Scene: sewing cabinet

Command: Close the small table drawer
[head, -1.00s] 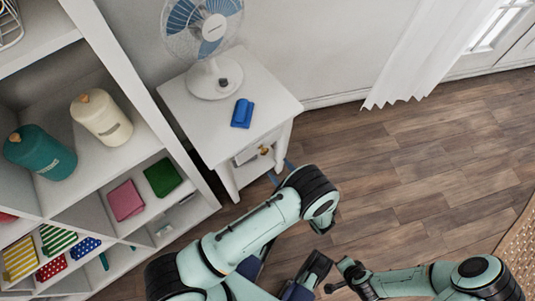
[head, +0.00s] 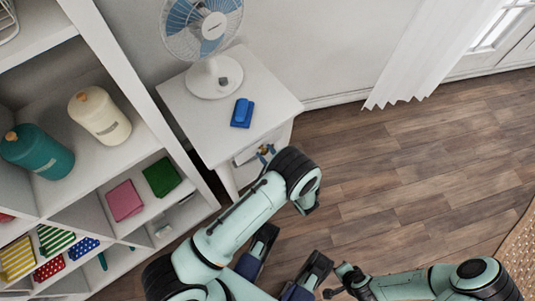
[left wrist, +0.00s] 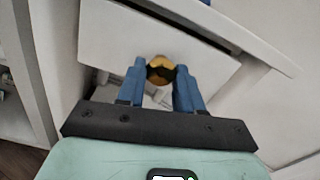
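The small white table (head: 205,125) stands against the wall, right of the shelf. Its drawer front (head: 246,155) faces right and toward me; in the left wrist view the white drawer front (left wrist: 130,40) fills the upper middle, tilted, with a dark gap along the tabletop edge. A round golden knob (left wrist: 160,64) sits on it. My left gripper (head: 267,150) is at the drawer front; in the left wrist view its blue fingers (left wrist: 160,78) stand apart, one at each side of the knob. Contact with the knob is unclear. My right gripper (head: 338,281) is low in the head view, away from the table.
A fan (head: 213,75) and a blue object (head: 242,112) stand on the tabletop. A white shelf (head: 125,75) with canisters and small boxes is close on the left. Wooden floor (head: 410,170) is clear on the right, below a white curtain (head: 420,55).

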